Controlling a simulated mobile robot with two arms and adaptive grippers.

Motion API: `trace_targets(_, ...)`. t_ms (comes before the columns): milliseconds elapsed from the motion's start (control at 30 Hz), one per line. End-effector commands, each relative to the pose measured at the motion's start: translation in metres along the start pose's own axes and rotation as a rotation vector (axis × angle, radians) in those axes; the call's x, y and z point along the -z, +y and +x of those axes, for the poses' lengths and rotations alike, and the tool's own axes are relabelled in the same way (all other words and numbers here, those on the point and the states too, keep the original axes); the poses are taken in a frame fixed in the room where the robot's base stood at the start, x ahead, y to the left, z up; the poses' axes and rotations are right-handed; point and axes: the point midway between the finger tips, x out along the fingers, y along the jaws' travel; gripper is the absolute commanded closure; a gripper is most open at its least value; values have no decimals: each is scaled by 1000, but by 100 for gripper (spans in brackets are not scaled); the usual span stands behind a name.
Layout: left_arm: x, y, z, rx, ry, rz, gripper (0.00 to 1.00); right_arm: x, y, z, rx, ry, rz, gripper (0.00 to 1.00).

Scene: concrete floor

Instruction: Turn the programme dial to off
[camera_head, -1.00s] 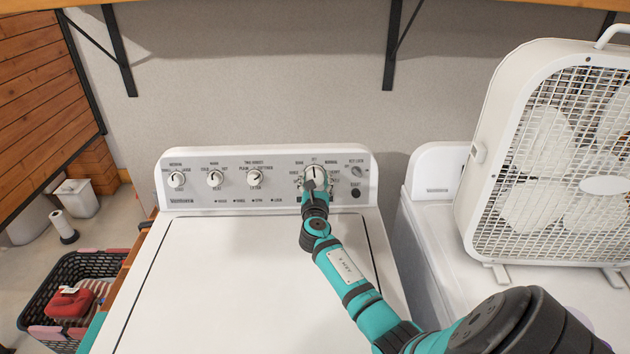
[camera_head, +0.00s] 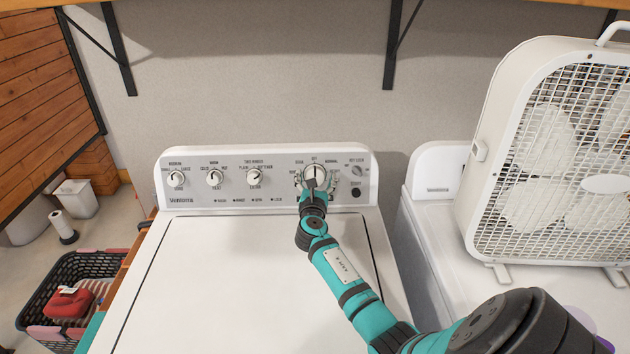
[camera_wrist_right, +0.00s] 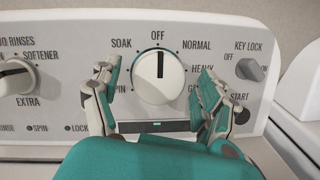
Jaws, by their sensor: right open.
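The programme dial (camera_head: 316,173) is a large white knob on the right part of the washer's control panel. In the right wrist view the dial (camera_wrist_right: 158,78) has its dark pointer line straight up, at the OFF label (camera_wrist_right: 158,35). My right gripper (camera_head: 314,186) is in front of the dial. In the right wrist view my right gripper (camera_wrist_right: 158,76) is open, with one finger on each side of the dial and a visible gap to the knob on both sides. My left gripper is not in view.
A key lock knob (camera_wrist_right: 250,69) sits right of the dial, and smaller knobs (camera_head: 215,178) lie to its left. A box fan (camera_head: 560,140) stands on the neighbouring machine. The washer lid (camera_head: 220,280) is clear. A basket (camera_head: 75,285) stands at lower left.

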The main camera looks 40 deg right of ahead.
Motion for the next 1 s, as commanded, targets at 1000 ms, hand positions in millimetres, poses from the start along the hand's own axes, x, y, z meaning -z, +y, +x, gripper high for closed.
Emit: trace_targets(1000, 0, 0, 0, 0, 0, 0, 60, 0, 0, -120, 1, 0, 0, 23)
